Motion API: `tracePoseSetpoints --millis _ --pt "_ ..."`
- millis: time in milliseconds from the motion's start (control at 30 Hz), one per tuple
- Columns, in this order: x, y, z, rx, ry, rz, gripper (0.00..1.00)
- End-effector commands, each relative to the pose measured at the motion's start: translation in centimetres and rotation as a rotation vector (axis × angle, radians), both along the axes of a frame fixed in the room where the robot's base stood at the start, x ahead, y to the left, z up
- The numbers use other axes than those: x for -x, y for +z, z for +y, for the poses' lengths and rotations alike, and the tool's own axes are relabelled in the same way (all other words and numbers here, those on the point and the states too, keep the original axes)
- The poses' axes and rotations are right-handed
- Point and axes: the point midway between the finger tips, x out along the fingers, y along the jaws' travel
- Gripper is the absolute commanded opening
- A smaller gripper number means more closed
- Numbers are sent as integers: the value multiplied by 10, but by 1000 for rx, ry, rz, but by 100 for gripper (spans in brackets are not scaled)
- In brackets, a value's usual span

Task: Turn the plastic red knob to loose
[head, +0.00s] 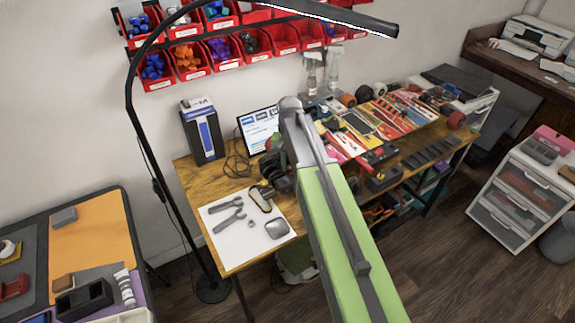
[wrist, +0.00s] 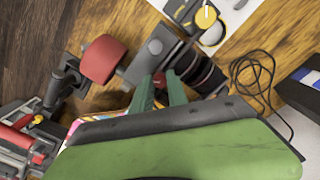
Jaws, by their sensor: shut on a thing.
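My gripper (wrist: 160,82) points at a dark grey and black device (wrist: 150,55) in the wrist view. Its two green fingers are closed around a small red part between their tips, which looks like the red knob (wrist: 159,78). The fingers cover most of this part, so its turn position does not show. A larger red cylinder (wrist: 101,60) sits just left of the device, apart from the fingers. In the head view my arm covers most of the device and the gripper.
The wooden workbench (head: 190,175) holds a white sheet (head: 222,218) with pliers, a small screen (head: 258,130) and a dark blue box (head: 203,138). Many tools crowd the bench to the right. A black cable (wrist: 250,80) lies right of the device in the wrist view.

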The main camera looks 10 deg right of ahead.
Motion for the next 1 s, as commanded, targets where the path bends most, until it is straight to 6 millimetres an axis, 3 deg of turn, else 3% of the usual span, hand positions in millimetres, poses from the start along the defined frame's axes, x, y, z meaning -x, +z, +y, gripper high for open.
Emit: tracePoseSetpoints --millis 600,1000 --pt "-2 0 -1 4 577 -4 0" --pt "-2 0 1 3 856 -5 0"
